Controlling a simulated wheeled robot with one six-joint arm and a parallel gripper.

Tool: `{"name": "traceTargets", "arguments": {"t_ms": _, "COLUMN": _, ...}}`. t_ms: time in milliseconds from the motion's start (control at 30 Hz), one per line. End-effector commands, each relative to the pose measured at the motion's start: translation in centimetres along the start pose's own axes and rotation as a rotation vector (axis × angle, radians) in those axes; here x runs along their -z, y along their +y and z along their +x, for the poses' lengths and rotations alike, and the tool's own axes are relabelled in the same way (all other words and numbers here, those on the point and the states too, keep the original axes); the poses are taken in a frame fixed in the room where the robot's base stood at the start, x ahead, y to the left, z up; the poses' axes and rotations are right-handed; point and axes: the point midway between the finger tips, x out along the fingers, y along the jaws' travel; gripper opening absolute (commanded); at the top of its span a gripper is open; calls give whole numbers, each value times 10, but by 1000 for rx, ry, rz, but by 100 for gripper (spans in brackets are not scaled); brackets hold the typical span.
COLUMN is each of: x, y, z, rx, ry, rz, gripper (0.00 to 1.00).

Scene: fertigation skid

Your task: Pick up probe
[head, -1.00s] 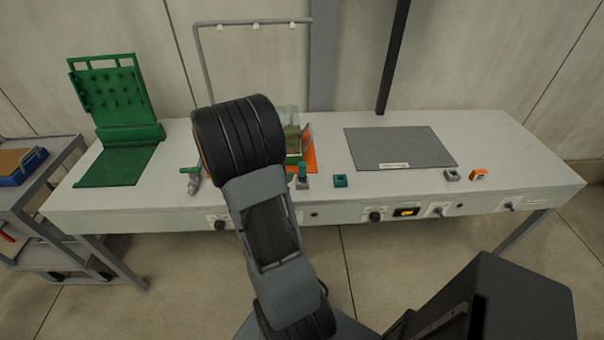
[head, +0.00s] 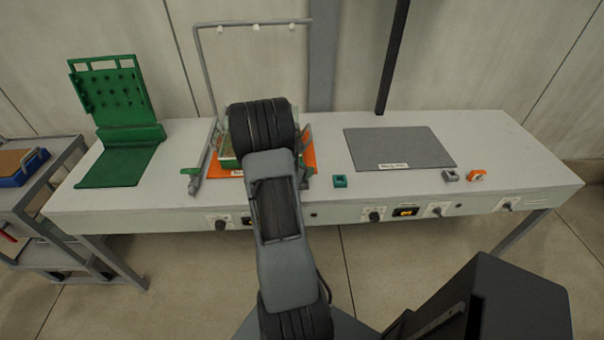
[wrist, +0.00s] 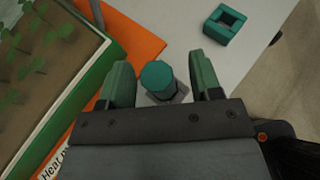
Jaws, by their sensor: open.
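The probe (wrist: 158,80), as far as I can tell, is the upright piece with a round teal top, seen from above in the wrist view. It stands at a grey square base near the bench's front edge. My gripper (wrist: 161,66) is open, with one green finger on each side of the teal top. Gaps show between the fingers and the top, so it is not gripped. In the head view my arm hides the probe and most of the gripper.
A planted tray (wrist: 45,60) with a green rim sits on an orange mat (wrist: 136,38) close by on the left. A teal square holder (head: 340,181) stands just right. A grey mat (head: 400,148) lies farther right. A green panel (head: 115,100) stands at left.

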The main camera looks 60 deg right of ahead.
Motion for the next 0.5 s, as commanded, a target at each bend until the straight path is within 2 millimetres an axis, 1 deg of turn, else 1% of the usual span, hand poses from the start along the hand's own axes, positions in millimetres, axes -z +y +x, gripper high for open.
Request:
{"name": "traceTargets", "arguments": {"t_ms": 267, "x": 0, "y": 0, "z": 2, "rx": 0, "ry": 0, "rz": 1, "gripper": 58}}
{"name": "traceTargets", "arguments": {"t_ms": 500, "x": 0, "y": 0, "z": 2, "rx": 0, "ry": 0, "rz": 1, "gripper": 36}}
